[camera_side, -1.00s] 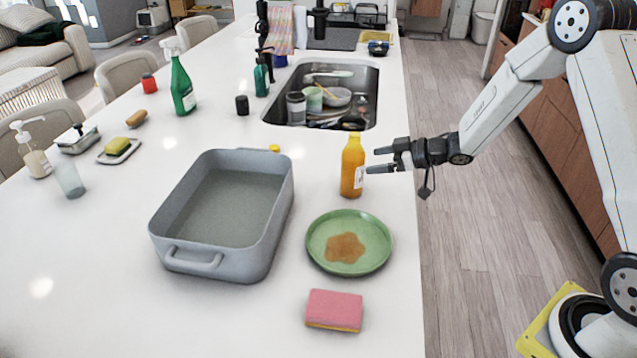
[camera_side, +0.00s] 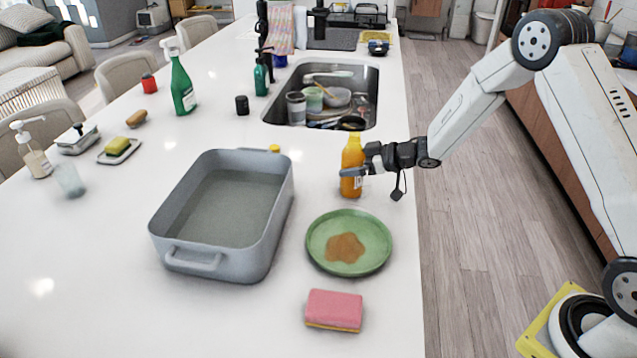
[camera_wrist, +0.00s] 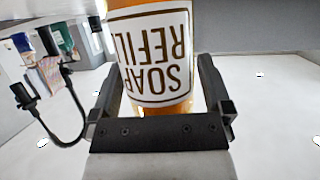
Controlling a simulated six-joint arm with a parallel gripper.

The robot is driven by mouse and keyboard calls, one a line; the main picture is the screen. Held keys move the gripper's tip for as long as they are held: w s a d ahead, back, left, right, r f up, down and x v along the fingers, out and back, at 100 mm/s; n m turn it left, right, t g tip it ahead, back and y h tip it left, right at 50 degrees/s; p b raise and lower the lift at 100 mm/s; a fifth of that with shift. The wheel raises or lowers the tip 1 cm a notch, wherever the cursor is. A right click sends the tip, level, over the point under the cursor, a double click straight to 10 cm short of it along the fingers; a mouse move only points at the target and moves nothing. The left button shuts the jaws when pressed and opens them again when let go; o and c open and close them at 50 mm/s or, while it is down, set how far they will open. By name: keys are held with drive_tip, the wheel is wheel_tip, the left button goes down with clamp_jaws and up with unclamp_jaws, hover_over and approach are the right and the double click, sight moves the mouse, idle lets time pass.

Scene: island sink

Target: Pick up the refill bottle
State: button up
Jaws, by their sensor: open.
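The refill bottle (camera_side: 352,158) is orange with a yellow cap and stands upright on the white counter, near its right edge. My gripper (camera_side: 360,171) reaches it from the right at mid height. In the wrist view the bottle's label (camera_wrist: 158,55) reads "SOAP REFILL", upside down. The bottle sits between the two fingers of my gripper (camera_wrist: 160,95), which are spread apart on either side of it. A small gap shows beside the right finger; contact on the left side is hard to tell.
A grey basin (camera_side: 165,222) stands to the left. The sink (camera_side: 320,94) with dishes is behind the bottle.

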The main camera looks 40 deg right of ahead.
sight(354, 151)
idle(0.4)
drive_tip(key=c, duration=1.2)
drive_tip(key=shift+o, duration=0.2)
drive_tip(key=shift+r, duration=0.45)
drive_tip(key=shift+r, duration=1.2)
drive_tip(key=s+r, duration=0.9)
drive_tip(key=s, duration=0.4)
drive_tip(key=shift+s+a+r, duration=0.15)
drive_tip(key=shift+s+r, duration=0.15)
drive_tip(key=shift+s, duration=0.15)
idle(0.5)
